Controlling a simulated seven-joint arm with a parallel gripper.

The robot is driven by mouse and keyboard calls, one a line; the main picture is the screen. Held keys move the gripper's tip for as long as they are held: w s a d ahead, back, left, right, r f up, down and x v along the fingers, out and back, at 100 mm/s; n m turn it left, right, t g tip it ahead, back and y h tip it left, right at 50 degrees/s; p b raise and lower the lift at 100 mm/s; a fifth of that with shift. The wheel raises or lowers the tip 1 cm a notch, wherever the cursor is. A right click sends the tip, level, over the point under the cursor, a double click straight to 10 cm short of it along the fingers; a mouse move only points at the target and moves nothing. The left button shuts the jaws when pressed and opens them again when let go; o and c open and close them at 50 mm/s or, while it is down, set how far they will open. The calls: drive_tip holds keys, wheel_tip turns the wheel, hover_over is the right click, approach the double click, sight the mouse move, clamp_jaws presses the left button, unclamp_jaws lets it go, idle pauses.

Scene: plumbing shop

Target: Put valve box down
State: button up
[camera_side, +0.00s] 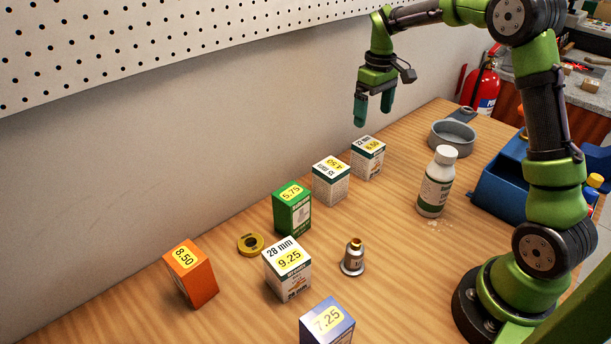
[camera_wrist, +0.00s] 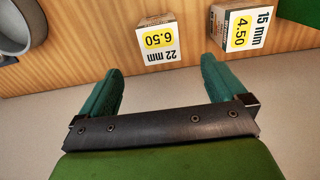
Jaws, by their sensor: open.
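My gripper (camera_side: 374,117) is open and empty, raised above the far end of the table. In the wrist view its two green fingers (camera_wrist: 161,68) are apart, with nothing between them. Below it stands a white box marked 22 mm, 6.50 (camera_side: 368,157), upright on the table and apart from the fingers; it also shows in the wrist view (camera_wrist: 158,42). Beside it is a white box marked 15 mm, 4.50 (camera_side: 331,181). Nearer are a green 5.75 box (camera_side: 292,211), a white 28 mm, 9.25 box (camera_side: 288,270), an orange 8.50 box (camera_side: 191,274) and a blue 7.25 box (camera_side: 327,324). I cannot tell which is the valve box.
A yellow tape roll (camera_side: 251,244), a metal fitting (camera_side: 352,260) and a white bottle (camera_side: 436,182) stand on the table (camera_side: 385,215). A grey round dish (camera_side: 452,137) and a blue bin (camera_side: 503,187) are at the right. The pegboard wall (camera_side: 150,40) runs behind.

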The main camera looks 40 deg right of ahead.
drive_tip(key=s+a+r+m+t+y, duration=0.1)
drive_tip(key=s+a+r+t, duration=0.2)
drive_tip(key=s+a+r, duration=0.3)
drive_tip(key=s+a+r+m+t, duration=0.15)
drive_tip(key=s+a+r, duration=0.25)
drive_tip(key=s+a, duration=0.4)
drive_tip(key=s+a+f+m+t+y, duration=0.1)
drive_tip(key=s+a+f+t, duration=0.1)
drive_tip(key=s+a, duration=0.2)
drive_tip(key=s, duration=0.2)
drive_tip(key=shift+s+a+t, duration=0.15)
drive_tip(key=shift+s+t, duration=0.2)
drive_tip(key=shift+s, duration=0.05)
drive_tip(key=shift+a+m, duration=0.1)
drive_tip(key=shift+m, duration=0.15)
